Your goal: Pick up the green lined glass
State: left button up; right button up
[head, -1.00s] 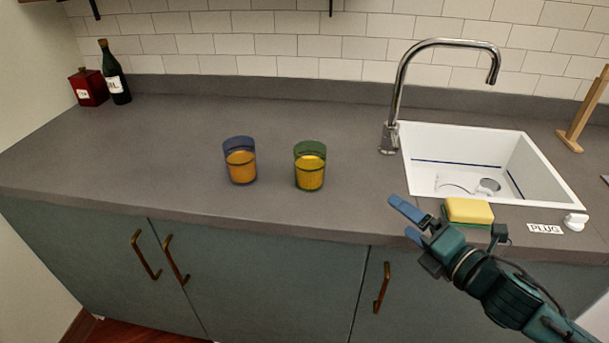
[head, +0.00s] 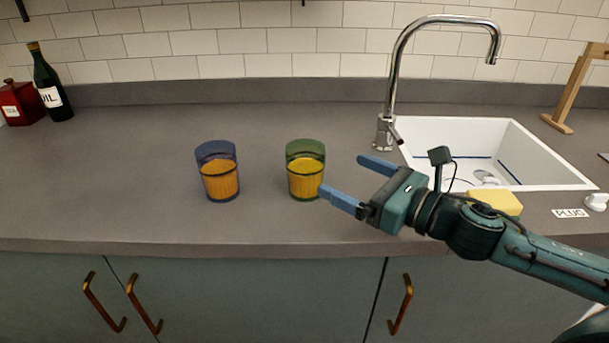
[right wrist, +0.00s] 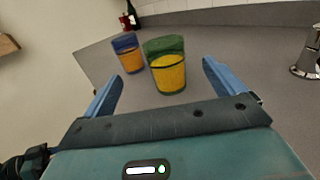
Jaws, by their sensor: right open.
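The green lined glass (head: 305,172) stands upright on the grey counter and holds an orange-yellow drink. It also shows in the right wrist view (right wrist: 167,66), ahead of and between my fingers. My right gripper (head: 350,182) is open and empty, with its blue fingers pointing left toward the glass. In the head view the near fingertip overlaps or lies very close to the glass's lower right edge; I cannot tell whether it touches. In the right wrist view the glass appears beyond the fingertips (right wrist: 163,85). My left gripper is not in view.
A blue lined glass (head: 217,172) with a similar drink stands just left of the green one. The tall faucet (head: 391,90) and white sink (head: 540,158) are at the right. A yellow sponge (head: 497,203) lies behind my arm.

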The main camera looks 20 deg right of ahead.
aim_at(321, 160)
jog(key=p+x, duration=0.2)
jog(key=x, duration=0.4)
jog(key=p+x, duration=0.1)
jog(key=x, duration=0.3)
jog(key=shift+w+d+r, duration=0.15)
jog(key=shift+d, duration=0.05)
jog(key=shift+w+a, duration=0.3)
jog(key=shift+w, duration=0.1)
jog(key=c, duration=1.6)
jog(key=shift+c, duration=0.5)
jog(key=shift+r, duration=0.1)
